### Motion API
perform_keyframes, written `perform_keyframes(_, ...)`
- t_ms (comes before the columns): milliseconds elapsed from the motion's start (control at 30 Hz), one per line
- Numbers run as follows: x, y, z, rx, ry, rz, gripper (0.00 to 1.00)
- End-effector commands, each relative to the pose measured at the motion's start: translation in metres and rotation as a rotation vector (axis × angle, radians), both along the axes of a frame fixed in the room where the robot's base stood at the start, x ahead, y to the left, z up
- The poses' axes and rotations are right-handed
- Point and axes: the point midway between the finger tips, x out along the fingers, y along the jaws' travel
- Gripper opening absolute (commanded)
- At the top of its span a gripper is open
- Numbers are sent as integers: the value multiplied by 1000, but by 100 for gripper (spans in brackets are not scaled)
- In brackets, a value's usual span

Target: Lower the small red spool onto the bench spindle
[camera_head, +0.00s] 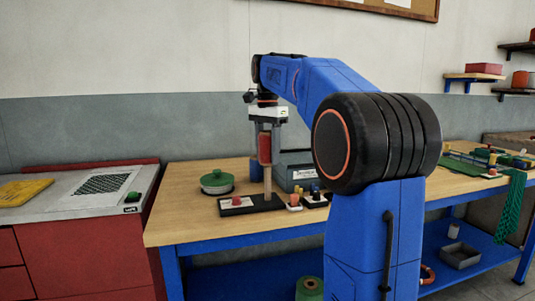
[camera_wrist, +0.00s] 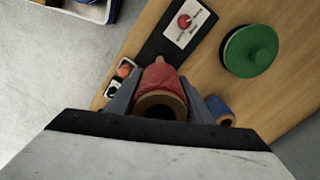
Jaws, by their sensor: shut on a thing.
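My gripper (camera_head: 266,140) is shut on the small red spool (camera_head: 264,148), which hangs upright between the fingers. In the wrist view the spool (camera_wrist: 163,80) shows its brown core end and dark hole towards the camera. The wooden bench spindle (camera_head: 267,183) stands on a dark base (camera_head: 236,208) with a red-marked label. In the head view the spool's lower end lines up with the spindle. I cannot tell whether the spindle tip is inside the core. The base also shows beyond the spool in the wrist view (camera_wrist: 159,40).
A green-topped round item (camera_head: 217,181) stands left of the spindle. A blue spool (camera_wrist: 219,107) is close beside the gripper. A grey box (camera_head: 295,172) and small coloured pieces (camera_head: 315,195) are to the right. The bench's front left (camera_head: 180,225) is clear.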

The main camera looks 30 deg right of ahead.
Motion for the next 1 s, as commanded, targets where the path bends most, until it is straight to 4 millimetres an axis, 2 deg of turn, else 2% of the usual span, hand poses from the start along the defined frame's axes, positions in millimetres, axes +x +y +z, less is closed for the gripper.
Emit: perform_keyframes(1000, 0, 0, -25, 0, 1, 0, 21)
